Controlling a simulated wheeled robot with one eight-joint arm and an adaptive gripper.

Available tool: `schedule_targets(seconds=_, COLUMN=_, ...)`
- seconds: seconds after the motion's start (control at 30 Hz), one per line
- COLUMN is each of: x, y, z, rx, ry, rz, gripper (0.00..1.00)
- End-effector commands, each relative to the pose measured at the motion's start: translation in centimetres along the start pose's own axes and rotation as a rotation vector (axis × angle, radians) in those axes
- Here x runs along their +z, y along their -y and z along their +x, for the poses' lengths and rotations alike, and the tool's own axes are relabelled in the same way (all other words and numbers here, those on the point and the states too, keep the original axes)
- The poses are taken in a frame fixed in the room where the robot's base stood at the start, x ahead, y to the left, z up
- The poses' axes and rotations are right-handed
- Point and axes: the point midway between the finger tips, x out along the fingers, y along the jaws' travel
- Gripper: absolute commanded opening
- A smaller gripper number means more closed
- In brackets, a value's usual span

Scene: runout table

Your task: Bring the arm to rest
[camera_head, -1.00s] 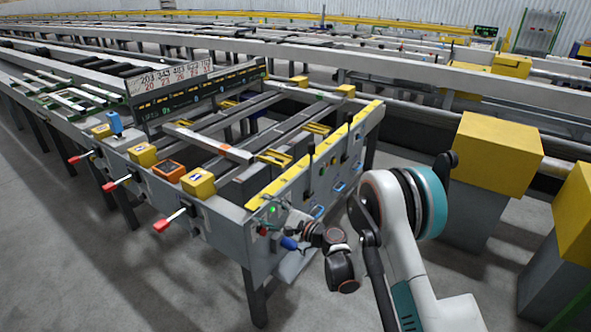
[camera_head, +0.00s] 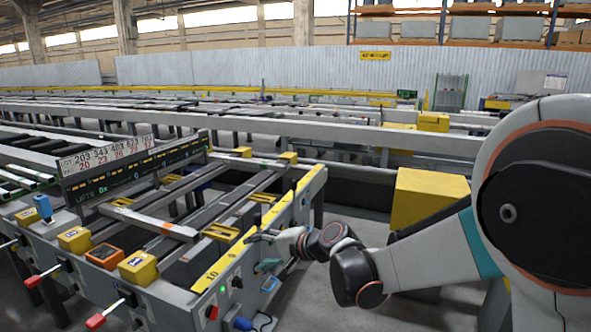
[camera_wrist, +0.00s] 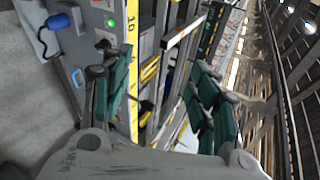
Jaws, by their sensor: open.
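My gripper (camera_head: 260,251) is at the end panel of the runout table (camera_head: 311,180), close to the panel's yellow top strip. Its dark green fingers stand apart with nothing between them. In the wrist view my gripper (camera_wrist: 162,92) also shows wide open, with the panel's face and yellow strip beyond the fingers. Whether a finger touches the panel I cannot tell. My arm stretches from the right side of the head view to the panel, its large near joint high and close to the camera.
A blue handle with a cable (camera_head: 242,323) hangs on the panel below my gripper; it shows in the wrist view (camera_wrist: 58,22). Red-tipped levers (camera_head: 96,320) stick out at the table's front. A yellow block (camera_head: 430,196) stands behind my arm. Bare floor (camera_head: 320,300) lies below the arm.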

Motion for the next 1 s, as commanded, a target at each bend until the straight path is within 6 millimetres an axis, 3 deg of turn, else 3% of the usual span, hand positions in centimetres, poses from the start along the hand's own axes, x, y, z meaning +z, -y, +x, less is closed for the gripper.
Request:
schedule_targets(seconds=0.1, x=0.3, y=-0.2, z=-4.2, rx=0.066, ry=-0.042, rz=-0.092, gripper=0.55)
schedule_targets(seconds=0.47, x=2.2, y=-3.3, z=-16.2, rx=0.29, ry=-0.147, rz=-0.366, gripper=0.55)
schedule_targets(seconds=0.77, x=4.6, y=-8.2, z=-25.6, rx=0.502, ry=-0.204, rz=-0.58, gripper=0.55)
schedule_targets(seconds=1.0, x=6.8, y=-13.1, z=-32.2, rx=0.681, ry=-0.229, rz=-0.735, gripper=0.55)
